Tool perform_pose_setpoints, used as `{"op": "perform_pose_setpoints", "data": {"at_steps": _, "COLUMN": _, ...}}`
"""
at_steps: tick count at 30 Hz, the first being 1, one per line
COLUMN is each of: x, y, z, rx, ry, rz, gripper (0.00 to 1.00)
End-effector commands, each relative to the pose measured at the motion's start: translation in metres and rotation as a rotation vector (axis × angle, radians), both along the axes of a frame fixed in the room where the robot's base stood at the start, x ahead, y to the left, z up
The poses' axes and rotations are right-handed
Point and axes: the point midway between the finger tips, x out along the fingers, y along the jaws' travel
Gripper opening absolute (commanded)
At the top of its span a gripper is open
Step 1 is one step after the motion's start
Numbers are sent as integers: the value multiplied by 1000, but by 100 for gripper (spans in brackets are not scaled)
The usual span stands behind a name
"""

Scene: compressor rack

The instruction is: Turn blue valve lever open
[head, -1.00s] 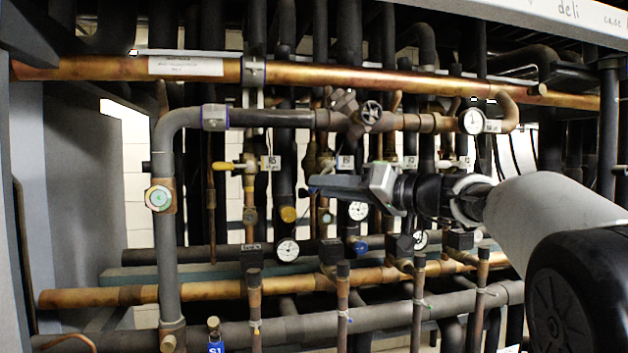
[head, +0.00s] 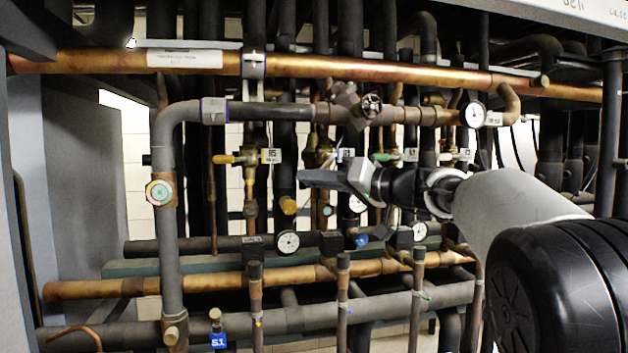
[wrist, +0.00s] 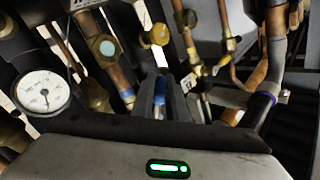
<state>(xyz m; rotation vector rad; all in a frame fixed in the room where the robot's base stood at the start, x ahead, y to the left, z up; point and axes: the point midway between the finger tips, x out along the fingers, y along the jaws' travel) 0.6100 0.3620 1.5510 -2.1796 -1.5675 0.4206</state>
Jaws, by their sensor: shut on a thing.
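The blue valve lever (wrist: 160,90) shows in the wrist view as a narrow blue piece between my two dark fingers. My gripper (wrist: 161,98) is shut on it. In the head view, my gripper (head: 305,179) reaches in from the right, its fingers pointing left in front of the vertical pipes. There the lever is hidden by the fingers, and I cannot tell its angle.
A yellow-handled valve (head: 228,159) is left of my gripper. A pressure gauge (head: 287,242) and a blue cap (head: 361,241) are below it. A large copper pipe (head: 380,72) runs across above. Another gauge (wrist: 42,93) is close on the left in the wrist view.

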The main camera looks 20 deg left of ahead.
Motion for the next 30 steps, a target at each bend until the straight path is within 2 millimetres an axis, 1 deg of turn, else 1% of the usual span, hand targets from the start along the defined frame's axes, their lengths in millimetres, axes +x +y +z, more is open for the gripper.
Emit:
{"op": "perform_pose_setpoints", "data": {"at_steps": 5, "x": 1, "y": -3, "z": -3, "rx": -48, "ry": -32, "rz": 1, "gripper": 0}}
{"op": "perform_pose_setpoints", "data": {"at_steps": 12, "x": 8, "y": -13, "z": -6, "rx": -252, "ry": -158, "rz": 0, "gripper": 0}}
{"op": "perform_pose_setpoints", "data": {"at_steps": 15, "x": 9, "y": -15, "z": -8, "rx": -310, "ry": -192, "rz": 1, "gripper": 0}}
{"op": "perform_pose_setpoints", "data": {"at_steps": 19, "x": 10, "y": -17, "z": -10, "rx": -340, "ry": -209, "rz": 0, "gripper": 0}}
{"op": "perform_pose_setpoints", "data": {"at_steps": 26, "x": 10, "y": -17, "z": -10, "rx": -340, "ry": -208, "rz": 0, "gripper": 0}}
{"op": "perform_pose_setpoints", "data": {"at_steps": 27, "x": 10, "y": -17, "z": -10, "rx": -340, "ry": -208, "rz": 0, "gripper": 16}}
{"op": "perform_pose_setpoints", "data": {"at_steps": 30, "x": 10, "y": -17, "z": -10, "rx": -339, "ry": -208, "rz": 0, "gripper": 31}}
